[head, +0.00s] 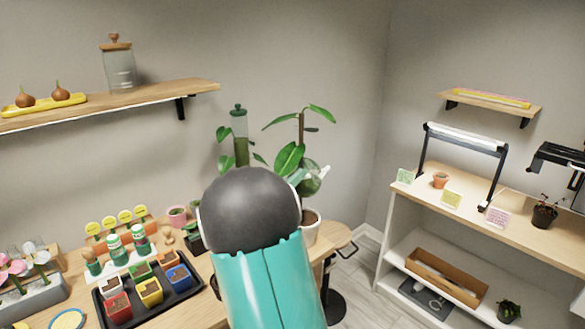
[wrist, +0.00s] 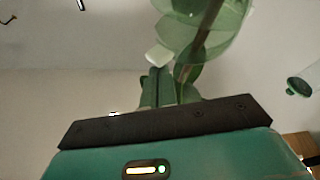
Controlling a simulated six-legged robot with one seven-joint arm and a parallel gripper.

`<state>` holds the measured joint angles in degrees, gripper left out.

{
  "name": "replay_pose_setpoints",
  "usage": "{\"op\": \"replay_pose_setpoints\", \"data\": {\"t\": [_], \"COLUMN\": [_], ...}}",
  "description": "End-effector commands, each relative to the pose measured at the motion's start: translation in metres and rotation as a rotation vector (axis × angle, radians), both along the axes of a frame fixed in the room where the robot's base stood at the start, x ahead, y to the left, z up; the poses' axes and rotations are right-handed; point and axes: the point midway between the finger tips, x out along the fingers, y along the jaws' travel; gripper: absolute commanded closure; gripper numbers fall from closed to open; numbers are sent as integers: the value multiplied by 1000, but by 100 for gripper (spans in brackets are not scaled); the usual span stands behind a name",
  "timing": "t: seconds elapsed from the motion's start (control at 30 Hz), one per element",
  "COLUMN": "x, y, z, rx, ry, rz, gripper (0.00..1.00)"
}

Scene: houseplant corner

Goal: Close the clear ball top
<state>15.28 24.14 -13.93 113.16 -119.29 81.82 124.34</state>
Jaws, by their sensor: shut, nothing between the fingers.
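The clear ball (head: 310,182) sits around the stem of the tall leafy plant in the head view, partly hidden by my arm. In the wrist view its curved, see-through green shell (wrist: 222,30) fills the top centre, with the brown stem passing by it. I cannot tell how far its top stands open. My gripper (wrist: 157,58) is shut and empty, its pale tip just below and left of the shell. I cannot tell whether it touches it. In the head view my gripper is mostly hidden behind my teal arm.
The plant's pale pot (head: 311,228) stands on a wooden table, beside a green-capped bottle (head: 240,135). A black tray (head: 107,315) of coloured pots is at lower left. A white shelf unit (head: 395,235) stands at right, with open floor between.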

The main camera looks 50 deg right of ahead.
Motion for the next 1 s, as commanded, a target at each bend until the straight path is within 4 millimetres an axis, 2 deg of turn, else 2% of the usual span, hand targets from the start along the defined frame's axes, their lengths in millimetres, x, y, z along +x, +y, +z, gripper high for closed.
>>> {"op": "replay_pose_setpoints", "data": {"t": [0.1, 0.4, 1.0], "x": [-5, -13, -14], "y": [1, 2, 2], "z": [-11, -30, -39], "rx": [-11, -10, -8], "ry": [-97, -99, -98], "rz": [-1, 1, 1], "gripper": [100, 100, 100]}}
